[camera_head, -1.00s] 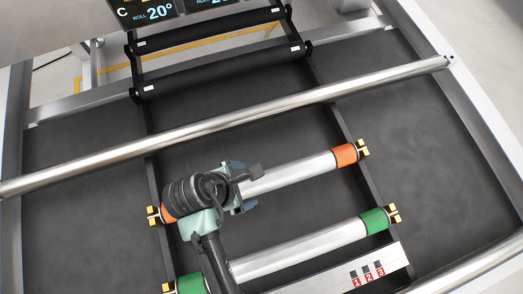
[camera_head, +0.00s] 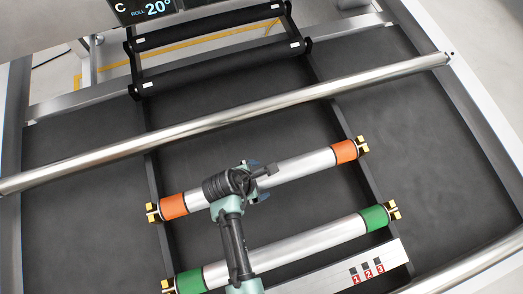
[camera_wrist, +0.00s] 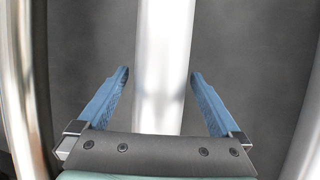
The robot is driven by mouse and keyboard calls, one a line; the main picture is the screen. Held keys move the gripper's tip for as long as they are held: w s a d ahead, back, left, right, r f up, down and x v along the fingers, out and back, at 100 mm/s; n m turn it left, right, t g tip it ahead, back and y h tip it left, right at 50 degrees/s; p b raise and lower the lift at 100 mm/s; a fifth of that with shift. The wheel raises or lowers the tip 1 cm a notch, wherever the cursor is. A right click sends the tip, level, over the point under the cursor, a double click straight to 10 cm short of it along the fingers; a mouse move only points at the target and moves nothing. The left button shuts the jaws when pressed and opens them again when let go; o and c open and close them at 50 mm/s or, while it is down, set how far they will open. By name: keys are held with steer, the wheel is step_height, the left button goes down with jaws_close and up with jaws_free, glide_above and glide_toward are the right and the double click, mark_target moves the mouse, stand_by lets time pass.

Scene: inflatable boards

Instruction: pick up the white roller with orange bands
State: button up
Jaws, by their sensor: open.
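The white roller with orange bands (camera_head: 308,166) lies across the dark frame, its ends in gold-coloured brackets. Its orange bands show near both ends, and my arm hides part of its middle. My gripper (camera_head: 254,180) is over the middle of the roller in the head view. In the wrist view my gripper (camera_wrist: 160,78) has its two blue fingers apart, one on each side of the white roller (camera_wrist: 162,60), with gaps between fingers and roller. I cannot tell how far the fingertips are above it.
A white roller with green bands (camera_head: 310,244) lies parallel, nearer the front. A long bare metal bar (camera_head: 240,120) crosses behind the orange-banded roller. Black rollers (camera_head: 220,73) are at the back. A plate with red numbers (camera_head: 340,272) is at the front right.

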steer(key=shift+c, duration=0.3)
jaws_close()
steer(key=shift+w+r, duration=0.1)
steer(key=shift+w, duration=0.05)
stand_by(0.3)
